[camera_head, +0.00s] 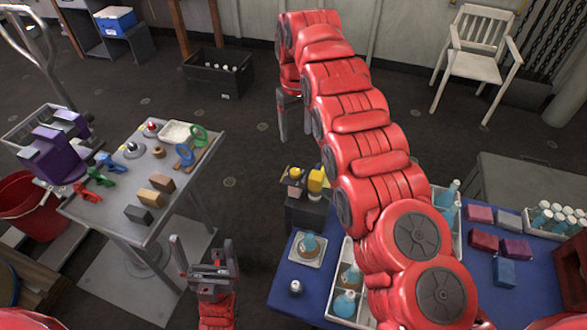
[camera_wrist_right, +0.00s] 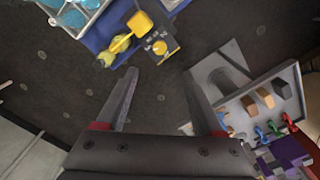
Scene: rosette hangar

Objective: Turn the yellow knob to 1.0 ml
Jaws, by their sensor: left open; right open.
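A dark device (camera_head: 306,214) with yellow parts stands at the left rear corner of the blue table. In the right wrist view the device (camera_wrist_right: 167,28) shows a round yellow knob (camera_wrist_right: 160,47) beside a larger yellow block (camera_wrist_right: 140,24). The knob's setting is too small to read. My right gripper (camera_wrist_right: 162,78) is open and empty, its fingers apart from the device. In the head view it hangs behind my red arm, partly hidden. My left gripper (camera_head: 207,262) is open and empty, between the grey cart and the blue table.
The blue table (camera_head: 283,290) holds trays with bottles and several coloured blocks. A black crate (camera_head: 215,75) and a white chair (camera_head: 478,55) stand behind. Open floor lies between cart and table.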

